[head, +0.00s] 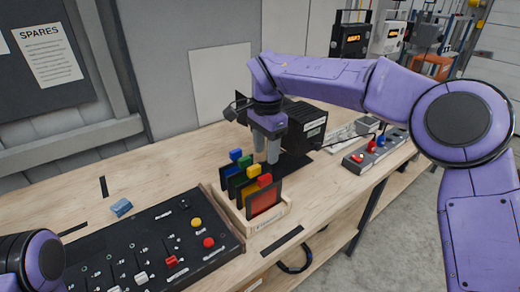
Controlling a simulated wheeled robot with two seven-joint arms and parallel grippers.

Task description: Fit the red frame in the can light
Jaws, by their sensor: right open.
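The red frame (264,200) is a dark-edged square with a red filter. It stands upright at the front of a wooden rack (262,224), with other coloured frames behind it. The can light (305,128) looks to be the black box with a white label behind my right gripper, partly hidden by it; its opening cannot be made out. My right gripper (266,157) points down, open, above and behind the rack. It is apart from the red frame, and nothing shows between its fingers. My left arm shows only at the lower left edge; its gripper is out of view.
A black control desk (150,250) with sliders and coloured buttons lies left of the rack. A small blue block (121,207) sits behind it. A grey box with red and blue knobs (376,148) stands at right. Bare wood (170,170) lies left of the rack.

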